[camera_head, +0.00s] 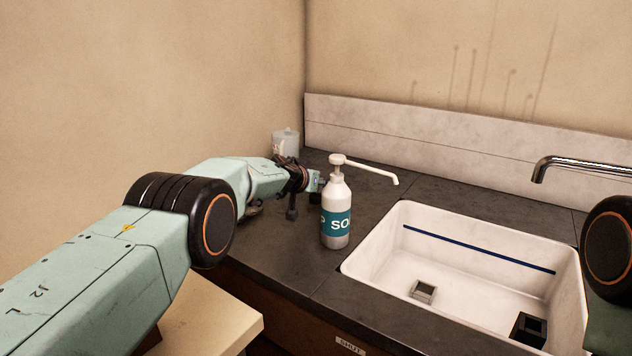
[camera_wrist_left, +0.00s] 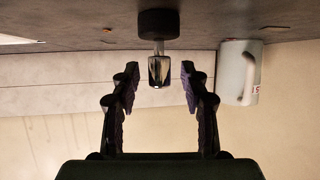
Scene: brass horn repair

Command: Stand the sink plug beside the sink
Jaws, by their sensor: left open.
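The sink plug, a black round base (camera_wrist_left: 158,24) with a shiny metal stem (camera_wrist_left: 159,70), stands upright on the dark counter in the left wrist view, which is upside down. My left gripper (camera_wrist_left: 159,88) is open, its fingers either side of the stem's end with gaps on both sides. In the head view my left gripper (camera_head: 312,184) is over the counter behind the soap bottle, partly hidden; I cannot make out the plug there. The white sink (camera_head: 375,238) is at the right. My right gripper is out of view.
A soap bottle (camera_head: 336,215) with a long spout stands between my left gripper and the sink. A white mug (camera_wrist_left: 238,72) is near the plug. The sink holds a grey square piece (camera_head: 423,291) and a black one (camera_head: 528,331). A chrome tap (camera_head: 575,165) overhangs the sink.

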